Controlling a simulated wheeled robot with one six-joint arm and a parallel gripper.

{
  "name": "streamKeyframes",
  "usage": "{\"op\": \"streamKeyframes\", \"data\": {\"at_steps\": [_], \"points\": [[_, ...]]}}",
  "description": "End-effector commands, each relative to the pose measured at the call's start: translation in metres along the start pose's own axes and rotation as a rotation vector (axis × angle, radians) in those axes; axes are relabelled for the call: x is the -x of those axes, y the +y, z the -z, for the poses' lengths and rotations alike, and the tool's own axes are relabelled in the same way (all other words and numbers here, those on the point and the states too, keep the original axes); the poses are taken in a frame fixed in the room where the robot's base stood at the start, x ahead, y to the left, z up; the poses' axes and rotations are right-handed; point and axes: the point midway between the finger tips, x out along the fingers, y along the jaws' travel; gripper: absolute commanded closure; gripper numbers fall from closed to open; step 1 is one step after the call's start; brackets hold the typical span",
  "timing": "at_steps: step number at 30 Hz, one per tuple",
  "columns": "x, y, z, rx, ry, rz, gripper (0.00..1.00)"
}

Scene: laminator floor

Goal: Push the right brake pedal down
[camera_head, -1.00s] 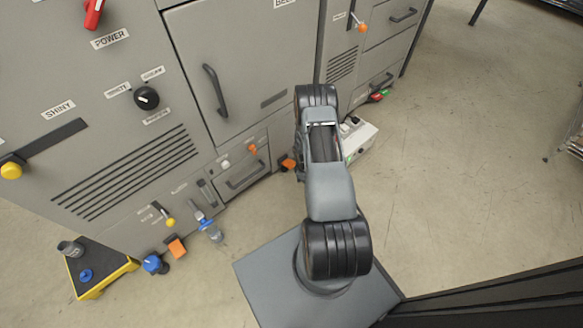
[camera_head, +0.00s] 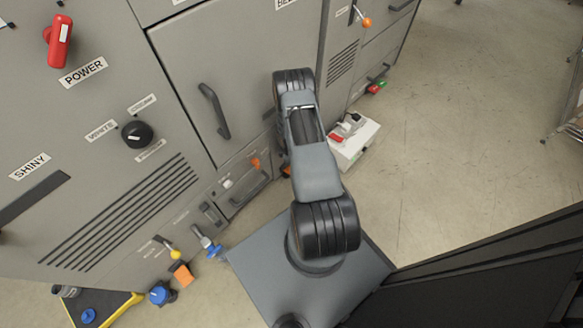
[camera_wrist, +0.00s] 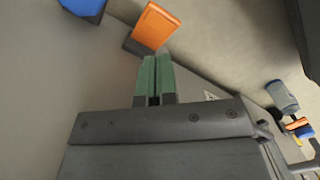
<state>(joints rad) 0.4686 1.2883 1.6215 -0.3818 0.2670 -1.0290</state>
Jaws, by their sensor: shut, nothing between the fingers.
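One orange brake pedal (camera_head: 287,171) shows as a sliver beside my arm at the foot of the machine in the head view. An orange pedal on a dark base (camera_wrist: 155,25) also lies just beyond my fingertips in the wrist view, and it seems to be the same one. Another orange pedal (camera_head: 182,274) is at the lower left. My gripper (camera_wrist: 155,62) is shut and empty, its green fingers pointing toward the near orange pedal. I cannot tell whether they touch it. The head view hides my gripper behind my arm.
A white box with a red switch (camera_head: 352,138) stands on the floor right of my arm. A blue knob (camera_head: 161,294) and a yellow-edged platform (camera_head: 122,308) are at lower left. A blue object (camera_wrist: 85,8) is near the pedal. Open floor lies to the right.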

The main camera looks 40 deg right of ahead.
Motion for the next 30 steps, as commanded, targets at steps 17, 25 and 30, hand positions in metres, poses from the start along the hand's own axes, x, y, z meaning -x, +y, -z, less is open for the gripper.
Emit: {"op": "streamKeyframes", "data": {"at_steps": [17, 25, 30], "points": [[-0.013, 0.000, 0.001, 0.001, 0.000, 0.000, 1.00], [-0.041, -0.001, 0.001, 0.001, 0.000, 0.001, 1.00], [-0.059, 0.000, 0.001, 0.001, 0.001, 0.000, 1.00]]}}
